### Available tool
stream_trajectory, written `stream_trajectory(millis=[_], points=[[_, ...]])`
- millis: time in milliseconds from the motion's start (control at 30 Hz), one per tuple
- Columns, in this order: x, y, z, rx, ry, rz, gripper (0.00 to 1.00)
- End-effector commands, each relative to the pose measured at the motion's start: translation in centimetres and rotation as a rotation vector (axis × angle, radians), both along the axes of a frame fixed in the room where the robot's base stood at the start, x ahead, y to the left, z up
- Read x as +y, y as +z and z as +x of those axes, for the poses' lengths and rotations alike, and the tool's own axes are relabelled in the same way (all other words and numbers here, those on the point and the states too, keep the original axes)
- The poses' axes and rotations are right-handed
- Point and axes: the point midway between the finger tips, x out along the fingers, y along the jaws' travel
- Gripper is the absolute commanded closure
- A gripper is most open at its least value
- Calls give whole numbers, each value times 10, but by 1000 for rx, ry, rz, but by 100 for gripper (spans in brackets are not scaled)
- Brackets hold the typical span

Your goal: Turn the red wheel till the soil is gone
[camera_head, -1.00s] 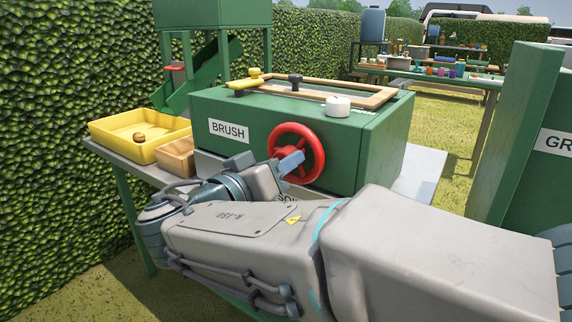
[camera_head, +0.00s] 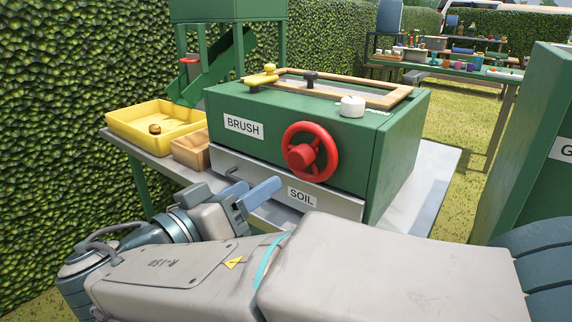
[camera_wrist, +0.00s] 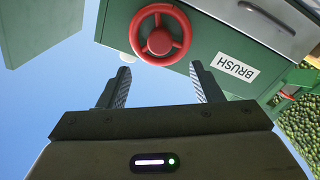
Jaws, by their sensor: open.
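The red wheel (camera_head: 310,152) is mounted on the front of a green box (camera_head: 400,140) labelled BRUSH. It also shows in the wrist view (camera_wrist: 160,35), beyond and between my open fingertips. My gripper (camera_wrist: 161,88) is open and empty, apart from the wheel. In the head view my gripper (camera_head: 258,195) is in front of the box, below and left of the wheel. A grey drawer labelled SOIL (camera_head: 335,202) sits under the wheel and looks shut. Any soil inside is hidden.
A yellow tray (camera_head: 125,122) with a small brown round thing (camera_head: 155,129) and a wooden box (camera_head: 188,152) stand left of the green box. A wood-framed top carries a yellow handle (camera_head: 262,76) and a white knob (camera_head: 351,106). A green cabinet (camera_head: 520,150) stands at right.

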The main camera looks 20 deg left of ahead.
Motion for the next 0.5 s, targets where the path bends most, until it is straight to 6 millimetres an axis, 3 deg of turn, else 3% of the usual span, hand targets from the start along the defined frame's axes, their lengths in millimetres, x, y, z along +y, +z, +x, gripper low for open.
stream_trajectory(millis=[200,500], points=[[11,0,-23,0,0,1,41],[12,-1,-27,0,0,1,41]])
